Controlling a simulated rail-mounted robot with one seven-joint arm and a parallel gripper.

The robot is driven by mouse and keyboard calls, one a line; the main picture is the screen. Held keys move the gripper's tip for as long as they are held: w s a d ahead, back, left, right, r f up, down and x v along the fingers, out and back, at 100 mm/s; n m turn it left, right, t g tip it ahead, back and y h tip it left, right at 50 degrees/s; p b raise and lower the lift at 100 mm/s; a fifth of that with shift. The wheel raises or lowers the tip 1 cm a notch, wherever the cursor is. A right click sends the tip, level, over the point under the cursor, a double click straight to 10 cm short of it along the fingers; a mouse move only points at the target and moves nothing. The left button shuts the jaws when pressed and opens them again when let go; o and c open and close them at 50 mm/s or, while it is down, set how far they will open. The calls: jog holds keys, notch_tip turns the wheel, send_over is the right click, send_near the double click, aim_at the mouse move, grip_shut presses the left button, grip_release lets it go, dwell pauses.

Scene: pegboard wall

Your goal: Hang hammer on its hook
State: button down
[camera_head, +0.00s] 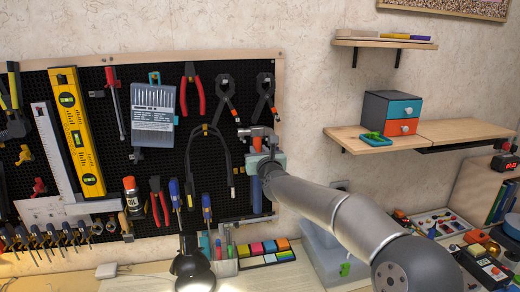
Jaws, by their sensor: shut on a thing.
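The hammer (256,131) is at the right part of the black pegboard (232,170), with its grey metal head up and its handle running down, roughly upright. My gripper (257,158) is shut on the hammer just below the head, and the gripper and arm cover part of the handle. The dark blue lower handle (256,195) shows under my gripper. I cannot tell whether the head touches a hook or the board; the hook itself is not clearly visible.
Below are a black lamp (192,266) and coloured note blocks (270,248). A wooden shelf (455,132) with a small drawer box (391,113) is at right.

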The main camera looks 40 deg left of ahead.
jog(key=shift+w+a+r+p, duration=0.15)
jog(key=shift+w+a+p, duration=0.2)
jog(key=shift+a+p, duration=0.15)
jog(key=shift+w+a+f+b, duration=0.15)
jog(key=shift+f+b, duration=0.5)
jog(key=shift+b, duration=0.35)
jog(key=c, duration=1.1)
grip_release()
jog(key=shift+c, duration=0.2)
jog(key=shift+f, duration=0.2)
jog(key=b+v, duration=0.8)
jog(key=v, duration=0.9)
jog(key=shift+d+r, duration=0.15)
jog(key=shift+d, duration=0.1)
